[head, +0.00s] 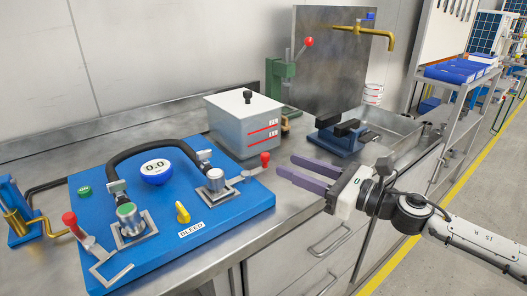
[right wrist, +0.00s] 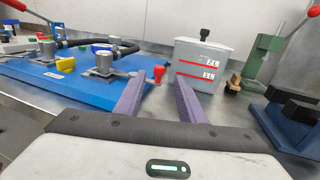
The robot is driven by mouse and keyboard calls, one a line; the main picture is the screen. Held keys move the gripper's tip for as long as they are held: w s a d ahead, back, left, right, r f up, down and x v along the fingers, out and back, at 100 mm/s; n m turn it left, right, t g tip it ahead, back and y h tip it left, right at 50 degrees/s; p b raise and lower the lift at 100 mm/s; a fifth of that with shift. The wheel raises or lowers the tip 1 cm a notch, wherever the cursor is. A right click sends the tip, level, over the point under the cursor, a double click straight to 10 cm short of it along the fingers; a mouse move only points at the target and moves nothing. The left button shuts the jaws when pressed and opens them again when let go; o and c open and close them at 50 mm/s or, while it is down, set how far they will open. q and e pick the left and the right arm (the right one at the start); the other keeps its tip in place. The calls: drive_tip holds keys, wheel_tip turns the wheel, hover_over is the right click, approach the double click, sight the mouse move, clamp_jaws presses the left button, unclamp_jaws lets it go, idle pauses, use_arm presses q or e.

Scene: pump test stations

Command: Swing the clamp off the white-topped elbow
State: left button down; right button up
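The white-topped elbow (head: 215,179) is a silver fitting at the right of the blue board, on a square metal base. It also shows in the right wrist view (right wrist: 102,60). Its clamp (head: 246,173) has a metal lever reaching right to a red knob (head: 265,158); the knob is seen between my fingers in the right wrist view (right wrist: 158,72). My right gripper (head: 286,166) is open and empty, its purple fingers pointing at the knob from the right, apart from it. My left gripper is not in view.
A green-topped elbow (head: 127,212) with its own red-knobbed clamp (head: 70,220) is at the board's left. A black hose (head: 150,146) arches between the elbows around a gauge (head: 156,172). A grey box (head: 243,125) stands behind; a blue vise (head: 337,140) stands right.

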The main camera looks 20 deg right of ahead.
sight(265, 154)
drive_tip(key=p+x, duration=0.2)
drive_tip(key=x, duration=0.6)
drive_tip(key=shift+w+a, duration=0.2)
drive_tip(key=shift+w, duration=0.05)
clamp_jaws()
